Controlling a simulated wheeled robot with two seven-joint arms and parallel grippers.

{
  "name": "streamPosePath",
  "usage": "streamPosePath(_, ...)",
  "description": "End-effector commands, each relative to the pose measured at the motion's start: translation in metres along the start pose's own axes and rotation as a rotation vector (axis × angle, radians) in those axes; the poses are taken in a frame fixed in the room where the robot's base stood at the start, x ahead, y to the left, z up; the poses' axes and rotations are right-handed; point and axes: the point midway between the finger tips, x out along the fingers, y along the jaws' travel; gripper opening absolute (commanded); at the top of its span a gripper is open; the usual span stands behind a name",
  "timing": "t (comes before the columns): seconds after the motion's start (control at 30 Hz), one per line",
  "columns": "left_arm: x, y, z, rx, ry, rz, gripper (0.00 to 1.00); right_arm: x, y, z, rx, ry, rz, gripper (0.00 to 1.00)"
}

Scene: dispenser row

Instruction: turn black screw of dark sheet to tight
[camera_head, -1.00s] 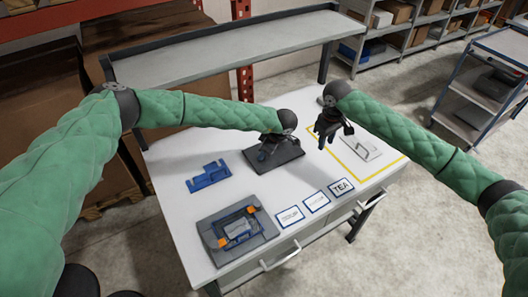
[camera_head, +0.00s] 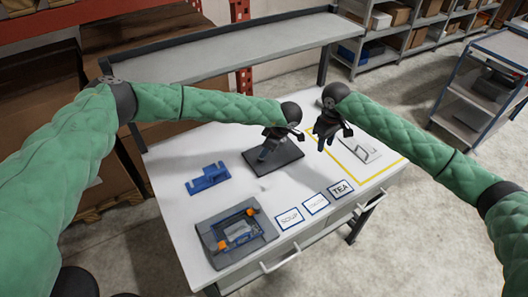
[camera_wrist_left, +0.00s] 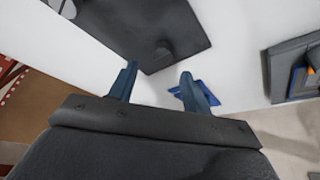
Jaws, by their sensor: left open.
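The dark sheet (camera_head: 285,163) lies flat on the white table below my left gripper. My left gripper (camera_head: 265,151) is above the sheet, pointing down. In its wrist view the two blue fingers (camera_wrist_left: 158,75) are apart with nothing between them, and the screw is beyond the fingertips. My right gripper (camera_head: 324,143) hangs over the table to the right of the sheet; its finger gap is unclear.
A blue bracket (camera_head: 208,178) lies left of the sheet. A grey fixture with orange clips (camera_head: 212,241) is at the front left. Labelled cards (camera_head: 316,204) line the front edge. A yellow-outlined area (camera_head: 392,170) with a light part is at the right. A raised shelf (camera_head: 220,58) runs along the back.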

Motion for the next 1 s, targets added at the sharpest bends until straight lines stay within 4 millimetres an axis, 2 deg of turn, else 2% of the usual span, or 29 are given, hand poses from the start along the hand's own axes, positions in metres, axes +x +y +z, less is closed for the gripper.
streamPosePath(0.1, -0.019, 0.001, 0.0, 0.001, 0.0, 0.003, 0.49, 0.0, 0.0, 0.0, 0.0, 0.0, 0.0, 0.33)
streamPosePath(0.27, -0.032, 0.001, -0.001, 0.001, 0.001, 0.001, 0.49, 0.0, 0.0, 0.0, 0.0, 0.0, 0.0, 0.33)
streamPosePath(1.0, -0.033, 0.001, -0.001, 0.0, 0.0, 0.001, 0.49, 0.0, 0.0, 0.0, 0.0, 0.0, 0.0, 0.33)
